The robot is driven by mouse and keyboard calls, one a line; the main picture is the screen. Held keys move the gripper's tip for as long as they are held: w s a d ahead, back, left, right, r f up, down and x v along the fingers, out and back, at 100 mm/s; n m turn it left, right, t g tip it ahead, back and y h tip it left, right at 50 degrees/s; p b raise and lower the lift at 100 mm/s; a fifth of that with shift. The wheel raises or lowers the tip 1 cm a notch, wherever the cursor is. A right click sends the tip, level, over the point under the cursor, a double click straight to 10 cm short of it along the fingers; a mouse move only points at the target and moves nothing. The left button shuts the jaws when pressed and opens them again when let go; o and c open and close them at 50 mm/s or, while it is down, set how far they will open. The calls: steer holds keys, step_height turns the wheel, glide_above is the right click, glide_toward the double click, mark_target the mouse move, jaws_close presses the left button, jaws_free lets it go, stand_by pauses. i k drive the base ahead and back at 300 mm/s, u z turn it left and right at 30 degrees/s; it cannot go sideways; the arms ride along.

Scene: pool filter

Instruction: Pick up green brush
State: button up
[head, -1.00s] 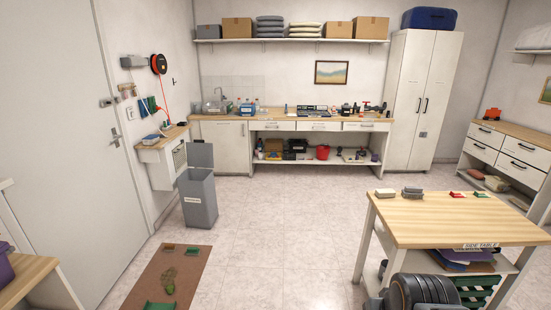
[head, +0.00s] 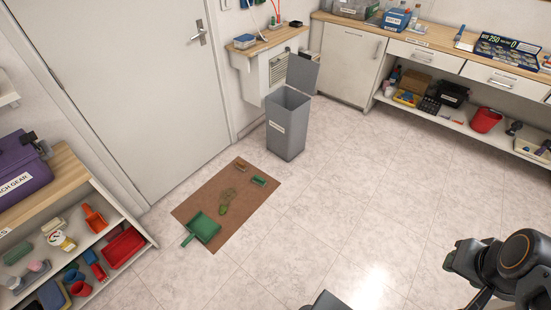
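A small green brush (head: 258,181) lies on a brown mat (head: 195,204) on the floor, near the mat's right edge. A small brownish brush-like item (head: 241,166) lies just behind it to the left. A green dustpan (head: 203,226) lies at the mat's front end, its handle pointing left. A greenish-brown dirty patch (head: 227,198) marks the mat between them. My dark arm shows at the right edge, far from the brush. A dark end part, possibly my gripper (head: 463,257), shows there, but no fingers can be made out.
A grey bin (head: 288,120) with a raised lid stands behind the mat. A white door (head: 120,90) is to the left. A shelf unit (head: 75,235) with a purple box (head: 22,175) and red tools stands at left front. Tiled floor (head: 330,210) right of the mat is clear.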

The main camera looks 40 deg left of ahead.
mark_target(261, 181)
steer(key=u, duration=0.3)
steer(key=i, duration=1.9)
steer(key=u, duration=1.55)
steer(key=i, duration=1.25)
steer(key=u, duration=1.3)
steer(key=i, duration=0.55)
steer(key=u, duration=0.2)
